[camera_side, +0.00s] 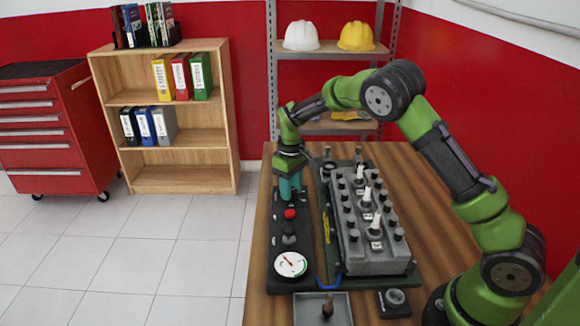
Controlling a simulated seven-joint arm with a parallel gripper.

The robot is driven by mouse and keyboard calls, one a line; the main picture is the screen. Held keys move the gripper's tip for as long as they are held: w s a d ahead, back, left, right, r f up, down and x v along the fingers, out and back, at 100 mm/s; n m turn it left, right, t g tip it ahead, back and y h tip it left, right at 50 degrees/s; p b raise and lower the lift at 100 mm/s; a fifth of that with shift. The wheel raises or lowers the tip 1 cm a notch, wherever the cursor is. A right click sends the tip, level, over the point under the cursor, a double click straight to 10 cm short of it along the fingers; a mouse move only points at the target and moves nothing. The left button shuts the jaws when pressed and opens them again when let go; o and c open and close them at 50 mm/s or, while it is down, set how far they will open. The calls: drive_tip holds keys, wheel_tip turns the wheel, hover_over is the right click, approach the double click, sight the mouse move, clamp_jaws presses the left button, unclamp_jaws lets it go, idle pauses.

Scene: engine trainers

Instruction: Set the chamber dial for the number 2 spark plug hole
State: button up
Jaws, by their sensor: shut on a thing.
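My gripper (290,190) points down over the far end of a long black panel (276,250) on the table. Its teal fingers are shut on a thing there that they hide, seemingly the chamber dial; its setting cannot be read. Nearer on the panel are a red knob (290,213), dark fittings (289,238) and a round white gauge (290,265) with a red needle. The grey engine head (375,262) lies right of the panel, with white spark plugs (367,195) standing along its middle and black knobs on both sides. The hole numbers are too small to read.
A grey tray (342,316) with a dark upright part (327,306) is at the near edge. A blue hose (328,283) runs between panel and engine base. The table's right side (430,215) is mostly clear.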

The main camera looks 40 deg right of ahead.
drive_tip(key=shift+m, duration=0.3)
drive_tip(key=m, duration=0.5)
drive_tip(key=shift+m, duration=0.3)
drive_tip(key=m, duration=0.5)
drive_tip(key=shift+r, duration=0.1)
drive_tip(key=shift+m, duration=0.4)
drive_tip(key=o, duration=1)
wheel_tip(320, 180, up, 17)
drive_tip(key=shift+f, duration=0.1)
drive_tip(key=shift+w, duration=0.1)
